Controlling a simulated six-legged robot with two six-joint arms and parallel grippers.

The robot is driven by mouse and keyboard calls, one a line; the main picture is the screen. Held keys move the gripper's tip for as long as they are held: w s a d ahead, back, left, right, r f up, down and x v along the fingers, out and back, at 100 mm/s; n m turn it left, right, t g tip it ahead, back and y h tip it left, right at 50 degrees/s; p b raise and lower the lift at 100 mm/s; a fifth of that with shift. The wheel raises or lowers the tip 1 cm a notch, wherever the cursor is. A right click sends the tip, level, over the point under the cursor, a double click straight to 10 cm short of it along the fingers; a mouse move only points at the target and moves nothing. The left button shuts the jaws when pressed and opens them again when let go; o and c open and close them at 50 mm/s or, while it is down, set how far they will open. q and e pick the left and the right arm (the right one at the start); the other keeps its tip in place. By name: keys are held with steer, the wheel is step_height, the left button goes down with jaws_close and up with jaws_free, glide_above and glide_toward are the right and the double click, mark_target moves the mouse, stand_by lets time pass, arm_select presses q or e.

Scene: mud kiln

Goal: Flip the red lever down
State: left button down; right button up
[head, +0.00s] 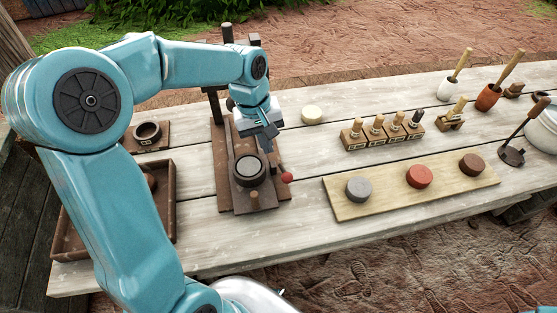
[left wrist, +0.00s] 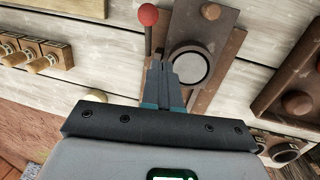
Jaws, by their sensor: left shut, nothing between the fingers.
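The red lever (head: 287,177) has a round red knob and sits at the right edge of a brown wooden press-like fixture (head: 225,190) with a dark round cup (head: 250,171). In the left wrist view the red knob (left wrist: 148,14) tops a thin dark rod running toward my fingertips. My left gripper (head: 269,147) is shut and empty, over the fixture behind the cup and knob. In the left wrist view its fingertips (left wrist: 161,62) are close to the rod's lower end; I cannot tell whether they touch. My right gripper is out of view.
A board (head: 345,208) with grey, red and brown discs lies to the right. Stamps with wooden handles (head: 375,130) stand behind it. A pale round disc (head: 312,115) lies near the fixture. A brown tray (head: 75,225) is at the left, partly behind my arm.

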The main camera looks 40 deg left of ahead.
mark_target(284, 172)
arm_select(q)
steer(key=d+f, duration=0.3)
steer(key=f, duration=0.1)
steer(key=shift+s+d+f+p, duration=0.1)
steer(key=shift+d+f+p, duration=0.1)
steer(key=shift+d+p, duration=0.15)
steer(key=s+d+f+t+y+b, duration=0.2)
steer(key=d+f+t+y+b, duration=0.1)
steer(key=b, duration=1.5)
steer(key=shift+s+d+f+y, duration=0.2)
steer(key=shift+s+f+y, duration=0.25)
steer(key=shift+f, duration=0.45)
steer(key=shift+r, duration=0.1)
